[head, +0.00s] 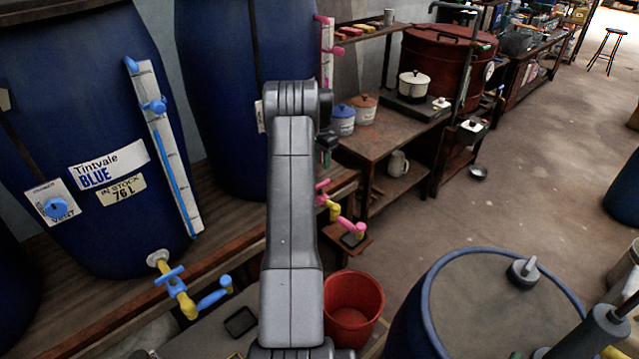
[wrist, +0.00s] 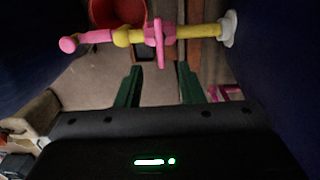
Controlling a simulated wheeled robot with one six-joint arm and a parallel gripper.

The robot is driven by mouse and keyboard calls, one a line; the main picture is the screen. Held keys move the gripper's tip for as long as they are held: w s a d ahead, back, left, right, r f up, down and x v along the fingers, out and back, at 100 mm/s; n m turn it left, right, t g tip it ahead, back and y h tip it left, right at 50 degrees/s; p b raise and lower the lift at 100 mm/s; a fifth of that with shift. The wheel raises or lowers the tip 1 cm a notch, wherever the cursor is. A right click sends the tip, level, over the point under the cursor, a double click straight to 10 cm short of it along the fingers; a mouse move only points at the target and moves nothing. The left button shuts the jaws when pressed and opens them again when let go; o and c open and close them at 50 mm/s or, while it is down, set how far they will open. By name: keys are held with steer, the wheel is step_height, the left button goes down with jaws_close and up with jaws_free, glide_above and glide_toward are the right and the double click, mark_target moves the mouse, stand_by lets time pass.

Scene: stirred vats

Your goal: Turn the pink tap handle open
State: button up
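The pink tap handle (wrist: 158,43) is a bar set crosswise over a yellow pipe (wrist: 195,31) in the wrist view. It also shows in the head view (head: 322,185), just right of my arm. The pipe runs from a pale flange on the blue vat to a pink spout (wrist: 85,39). My gripper (wrist: 159,72) is open and empty. Its two green fingers point towards the pipe, with the handle lined up between them, a little beyond the tips. No contact shows. In the head view my arm mostly hides the gripper.
A red bucket (head: 352,305) stands below the tap. A second tap with a blue handle (head: 168,275) sits on the left vat (head: 90,120). A blue drum (head: 500,300) stands at the front right. Open floor (head: 540,170) lies to the right.

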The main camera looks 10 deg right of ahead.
step_height(320, 180, down, 11)
steer(key=shift+f+p, duration=0.1)
steer(key=shift+p, duration=1.05)
jaws_close()
